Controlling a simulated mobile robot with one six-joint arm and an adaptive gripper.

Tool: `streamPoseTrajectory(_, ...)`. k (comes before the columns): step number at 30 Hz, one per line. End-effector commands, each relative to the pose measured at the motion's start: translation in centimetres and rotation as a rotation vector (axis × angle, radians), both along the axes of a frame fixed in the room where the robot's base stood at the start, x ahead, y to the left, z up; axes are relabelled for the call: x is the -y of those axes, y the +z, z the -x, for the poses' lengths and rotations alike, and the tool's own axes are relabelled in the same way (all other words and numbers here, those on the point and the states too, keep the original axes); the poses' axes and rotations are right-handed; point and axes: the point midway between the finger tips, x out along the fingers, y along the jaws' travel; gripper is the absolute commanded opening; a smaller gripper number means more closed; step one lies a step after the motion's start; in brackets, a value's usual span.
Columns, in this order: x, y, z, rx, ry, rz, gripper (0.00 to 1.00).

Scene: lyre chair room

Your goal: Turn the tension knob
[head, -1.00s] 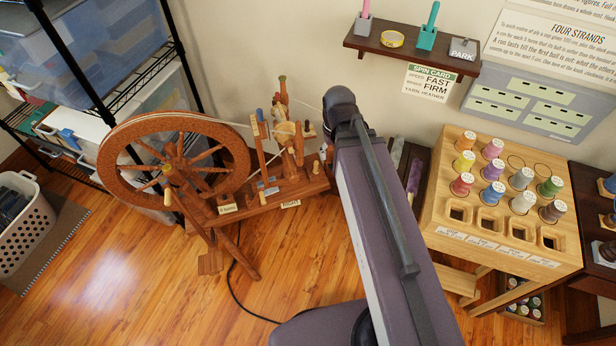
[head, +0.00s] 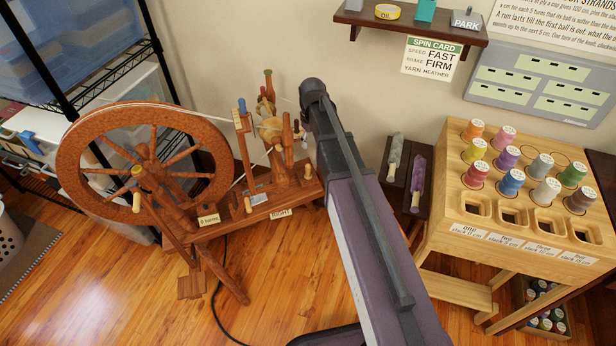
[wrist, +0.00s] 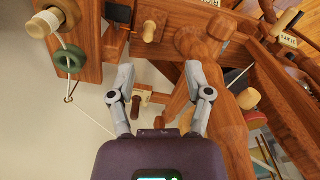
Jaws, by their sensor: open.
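The spinning wheel (head: 150,165) stands left of my arm in the head view, with its bench (head: 255,205) reaching toward the arm. Pale knobs show on the bench, one near its right end (head: 307,170) and one on its front (head: 248,205). In the wrist view a pale peg (wrist: 149,31) sticks out of the wood beyond my fingertips, and a rounder pale knob (wrist: 249,98) sits to the right. I cannot tell which is the tension knob. My gripper (wrist: 158,68) is open, its fingers apart and holding nothing; the head view hides it behind my arm.
A green ring (wrist: 70,58) hangs by a cord at the left in the wrist view. In the head view a wooden spool stand (head: 450,210) is right of my arm, and a wire rack (head: 100,60) is behind the wheel.

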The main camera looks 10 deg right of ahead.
Motion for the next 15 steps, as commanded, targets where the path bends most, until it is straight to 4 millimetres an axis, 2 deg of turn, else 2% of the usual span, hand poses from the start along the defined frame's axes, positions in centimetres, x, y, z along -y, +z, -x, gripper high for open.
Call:
streamPoseTrajectory(1, 0.0, -1.9, -1.5, 0.000, 0.018, 0.000, 0.65)
streamPoseTrajectory(6, 0.1, -4.5, -4.4, 0.000, 0.083, 0.000, 0.65)
streamPoseTrajectory(10, 0.1, -5.7, -5.9, 0.000, 0.119, 0.000, 0.65)
streamPoseTrajectory(15, 0.1, -6.3, -6.6, 0.000, 0.141, 0.000, 0.65)
